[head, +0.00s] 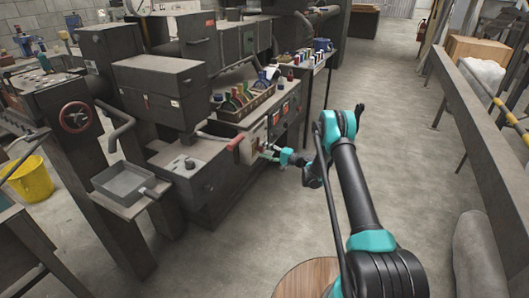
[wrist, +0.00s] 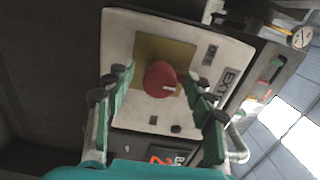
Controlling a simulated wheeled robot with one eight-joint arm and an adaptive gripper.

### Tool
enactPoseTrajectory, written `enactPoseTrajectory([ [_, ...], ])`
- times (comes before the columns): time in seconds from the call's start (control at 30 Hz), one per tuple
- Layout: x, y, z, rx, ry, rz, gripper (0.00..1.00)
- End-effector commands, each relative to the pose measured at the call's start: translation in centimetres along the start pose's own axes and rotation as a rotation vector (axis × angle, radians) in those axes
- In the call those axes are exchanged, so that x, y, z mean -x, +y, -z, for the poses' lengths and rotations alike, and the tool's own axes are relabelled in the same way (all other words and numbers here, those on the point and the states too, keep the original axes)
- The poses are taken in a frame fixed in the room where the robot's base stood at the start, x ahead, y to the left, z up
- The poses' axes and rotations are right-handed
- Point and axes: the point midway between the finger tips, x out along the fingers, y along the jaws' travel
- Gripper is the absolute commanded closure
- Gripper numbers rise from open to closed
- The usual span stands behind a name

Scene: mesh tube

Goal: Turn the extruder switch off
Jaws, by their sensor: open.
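The extruder switch is a round red knob (wrist: 160,79) with a white mark, on a yellow square plate (wrist: 180,50) in a white panel (wrist: 120,40). Lettering starting "EXT" and a smaller label, perhaps "OFF", show at the panel's right. My gripper (wrist: 161,86) is open, with one green finger on each side of the knob. I see gaps between the fingers and the knob; how near the tips are in depth I cannot tell. In the head view my gripper (head: 269,153) is at the white panel (head: 249,146) on the machine's front; the knob is too small to make out.
A red-handled lever (head: 235,142) sticks out left of the panel. A gauge (wrist: 302,37) is at the panel's upper right in the wrist view. A bin of coloured items (head: 240,103) stands above the panel. The floor (head: 390,130) right of my arm is clear.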

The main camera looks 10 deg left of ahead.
Motion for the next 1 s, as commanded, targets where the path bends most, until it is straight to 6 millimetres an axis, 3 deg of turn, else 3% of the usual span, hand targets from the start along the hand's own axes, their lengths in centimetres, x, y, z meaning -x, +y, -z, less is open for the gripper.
enactPoseTrajectory([
  [0.27,2.1,0.0,0.1,0.0,0.002,0.0,0.46],
  [0.7,10.4,0.0,0.1,0.0,0.002,0.0,0.46],
  [1.0,12.1,0.0,0.0,0.0,0.0,0.0,0.46],
])
